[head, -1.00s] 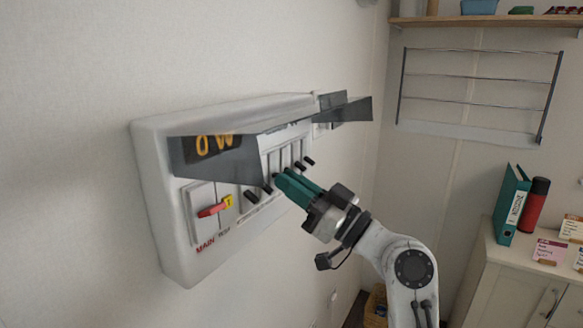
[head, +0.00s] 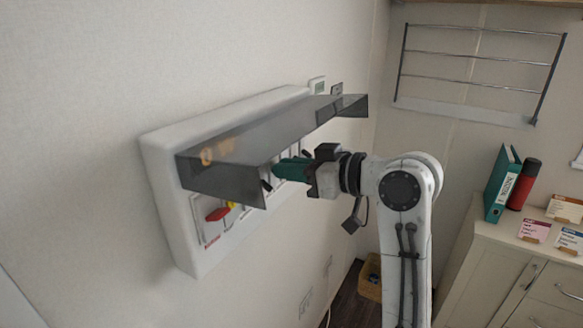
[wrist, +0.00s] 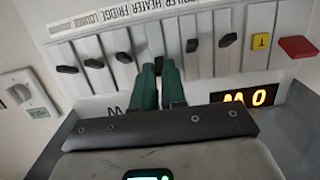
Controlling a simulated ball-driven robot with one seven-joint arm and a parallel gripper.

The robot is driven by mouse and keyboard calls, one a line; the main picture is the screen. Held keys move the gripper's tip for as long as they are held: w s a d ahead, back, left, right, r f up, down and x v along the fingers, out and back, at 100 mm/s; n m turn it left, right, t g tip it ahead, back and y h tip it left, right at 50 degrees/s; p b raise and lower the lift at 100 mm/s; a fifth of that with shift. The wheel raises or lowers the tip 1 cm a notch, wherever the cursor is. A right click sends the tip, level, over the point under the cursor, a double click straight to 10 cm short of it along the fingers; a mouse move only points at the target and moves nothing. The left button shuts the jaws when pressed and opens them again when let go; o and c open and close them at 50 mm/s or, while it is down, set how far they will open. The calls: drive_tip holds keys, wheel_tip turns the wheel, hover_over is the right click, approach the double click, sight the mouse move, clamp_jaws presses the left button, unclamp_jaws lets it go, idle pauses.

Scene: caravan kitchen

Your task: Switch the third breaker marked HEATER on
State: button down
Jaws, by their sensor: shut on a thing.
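The white breaker box (head: 165,190) is on the wall at the left in the head view, its smoked cover (head: 250,140) raised over the switches. My gripper (head: 280,170), with green fingers, reaches under the cover from the right. The wrist view shows the panel upside down. There my fingers (wrist: 159,68) are shut around the small dark lever of the third breaker (wrist: 159,64), in line with the HEATER label (wrist: 157,6). The fingers hide most of this lever, so its position is unclear. The black levers beside it (wrist: 192,45) (wrist: 123,57) are apart from the fingers.
The red main switch (wrist: 298,47) and a yellow button (wrist: 261,41) sit at the right in the wrist view, near an orange-lit display (wrist: 250,96). The cover hangs close above my gripper. A cabinet (head: 500,255) with a teal binder (head: 502,185) stands at the right.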

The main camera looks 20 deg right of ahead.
drive_tip(key=shift+r, duration=0.1)
idle(0.3)
drive_tip(key=c, duration=1.2)
unclamp_jaws()
drive_tip(key=shift+w, duration=0.1)
drive_tip(key=b+v, duration=0.3)
drive_tip(key=v, duration=0.7)
drive_tip(key=shift+s+d, duration=0.2)
drive_tip(key=shift+s, duration=0.15)
drive_tip(key=s+f+m+g+h+b, duration=0.1)
drive_tip(key=s+f+m+g+h, duration=0.15)
drive_tip(key=f, duration=1.15)
drive_tip(key=s+f+m+g+h, duration=0.2)
drive_tip(key=s+f+m, duration=0.15)
drive_tip(key=f, duration=1.05)
drive_tip(key=s+f+g+h, duration=0.1)
drive_tip(key=s+f+g, duration=0.1)
drive_tip(key=s+f, duration=0.4)
drive_tip(key=s+d+f+m+g+h+b, duration=0.1)
drive_tip(key=s+f+g+h, duration=0.1)
drive_tip(key=s+f, duration=0.5)
drive_tip(key=s+f+m+g+h, duration=0.1)
drive_tip(key=s+f+g+h, duration=0.1)
drive_tip(key=s+f, duration=0.5)
drive_tip(key=shift+s+d+f+g, duration=0.15)
drive_tip(key=shift+s+g, duration=0.15)
drive_tip(key=shift+s, duration=0.7)
drive_tip(key=shift+s+d+f+g, duration=0.1)
drive_tip(key=shift+s+g, duration=0.15)
drive_tip(key=shift+s, duration=0.7)
